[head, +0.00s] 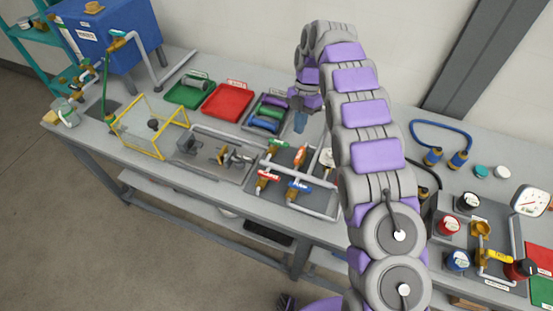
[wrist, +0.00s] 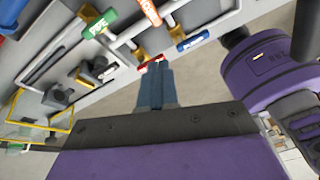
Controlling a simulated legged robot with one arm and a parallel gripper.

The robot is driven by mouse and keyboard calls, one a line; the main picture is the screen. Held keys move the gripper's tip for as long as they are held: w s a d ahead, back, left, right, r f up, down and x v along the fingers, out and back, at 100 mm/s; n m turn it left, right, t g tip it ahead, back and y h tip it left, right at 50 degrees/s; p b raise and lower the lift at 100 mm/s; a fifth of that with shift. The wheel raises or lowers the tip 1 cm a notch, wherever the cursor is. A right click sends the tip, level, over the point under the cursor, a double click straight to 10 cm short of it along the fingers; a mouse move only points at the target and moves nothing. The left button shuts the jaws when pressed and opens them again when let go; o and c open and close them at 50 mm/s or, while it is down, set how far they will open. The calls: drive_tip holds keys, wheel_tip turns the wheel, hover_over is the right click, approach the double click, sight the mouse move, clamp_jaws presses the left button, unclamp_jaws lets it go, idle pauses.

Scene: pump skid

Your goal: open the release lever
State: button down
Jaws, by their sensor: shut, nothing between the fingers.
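A valve panel (head: 322,205) on the bench carries small coloured lever handles: green (head: 279,143), orange (head: 300,155), red (head: 268,175) and blue (head: 299,187). In the wrist view are the green (wrist: 98,25), orange (wrist: 150,12), blue (wrist: 193,41) and red (wrist: 150,62) handles. Their lettering is too small to read surely, so I cannot tell which is the release lever.
Left of the panel are a clamp fixture (head: 218,155) and a yellow frame (head: 155,125). Green (head: 178,101), red (head: 229,102) and grey (head: 250,122) trays line the back. My arm hides the middle right of the bench. A yellow lever (head: 497,256) sits at far right.

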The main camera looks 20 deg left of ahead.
sight(269, 177)
drive_tip(key=a+f+n, duration=0.1)
drive_tip(key=a+n, duration=0.1)
drive_tip(key=a+f+n, duration=0.2)
drive_tip(key=shift+a+p, duration=0.1)
drive_tip(key=shift+p, duration=0.3)
drive_tip(key=b+x, duration=0.1)
drive_tip(key=x, duration=0.2)
drive_tip(key=b+x, duration=0.1)
drive_tip(key=x, duration=0.6)
drive_tip(key=shift+s+b, duration=0.4)
drive_tip(key=shift+s+a+r, duration=0.1)
drive_tip(key=shift+s+a, duration=0.1)
drive_tip(key=shift+s, duration=1.5)
drive_tip(key=shift+s+b, duration=0.15)
drive_tip(key=shift+b, duration=0.15)
